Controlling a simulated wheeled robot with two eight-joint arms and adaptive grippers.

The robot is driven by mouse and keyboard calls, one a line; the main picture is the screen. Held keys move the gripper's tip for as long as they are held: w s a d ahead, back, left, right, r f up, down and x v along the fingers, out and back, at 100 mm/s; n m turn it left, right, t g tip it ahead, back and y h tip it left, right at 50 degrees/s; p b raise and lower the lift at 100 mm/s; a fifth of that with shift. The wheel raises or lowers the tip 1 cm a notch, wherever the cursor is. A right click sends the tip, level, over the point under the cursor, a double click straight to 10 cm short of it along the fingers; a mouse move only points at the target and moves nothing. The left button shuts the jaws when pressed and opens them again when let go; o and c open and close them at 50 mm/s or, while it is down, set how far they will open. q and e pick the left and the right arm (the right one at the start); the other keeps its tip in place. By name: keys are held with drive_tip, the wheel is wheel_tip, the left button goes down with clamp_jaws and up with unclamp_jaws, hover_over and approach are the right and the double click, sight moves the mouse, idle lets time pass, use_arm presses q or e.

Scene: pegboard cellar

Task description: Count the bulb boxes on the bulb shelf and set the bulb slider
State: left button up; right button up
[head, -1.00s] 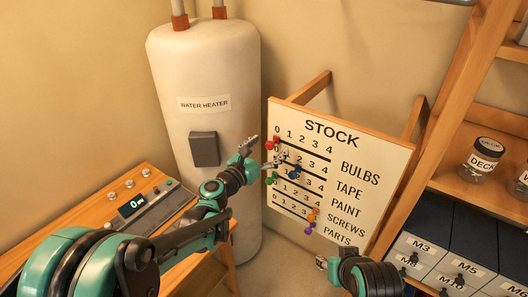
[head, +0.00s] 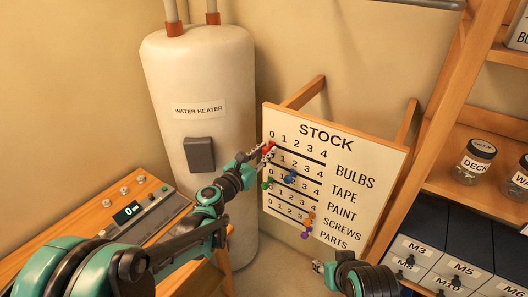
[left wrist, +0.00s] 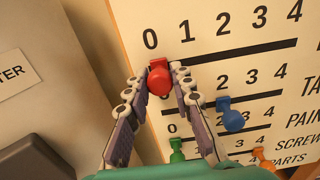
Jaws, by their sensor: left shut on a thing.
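The white STOCK board (head: 377,158) stands right of the water heater, with labelled rows of numbers 0 to 4. The red bulb slider knob (head: 269,147) is at the 0 end of the top row, BULBS. My left gripper (head: 263,155) reaches it from the left; in the left wrist view its fingers close around the red knob (left wrist: 159,82), under the 0. My right gripper (head: 318,267) shows only partly low in the head view, apart from the board; its jaws are unclear. A box with a label starting "BU" (head: 518,34) is cut off at the upper right; no full count is visible.
Blue (head: 290,176), green (head: 267,184), orange (head: 309,218) and purple (head: 305,234) knobs sit on lower rows. Wooden shelving (head: 470,190) with jars and labelled bins stands right. A bench (head: 95,215) with a scale is left, before the water heater (head: 200,75).

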use_arm(q)
drive_tip(key=shift+s+d, duration=1.2)
drive_tip(key=shift+d, duration=0.45)
drive_tip(key=shift+s+d, duration=1.2)
drive_tip(key=shift+d, duration=0.5)
drive_tip(key=shift+s+d, duration=1.2)
drive_tip(key=shift+d, duration=0.45)
drive_tip(key=o, duration=1.7)
drive_tip(key=shift+o, duration=0.2)
drive_tip(key=shift+s+a, duration=0.1)
drive_tip(key=shift+s, duration=0.1)
approach(307, 158)
drive_tip(key=v, duration=0.4)
drive_tip(key=shift+s+r, duration=0.1)
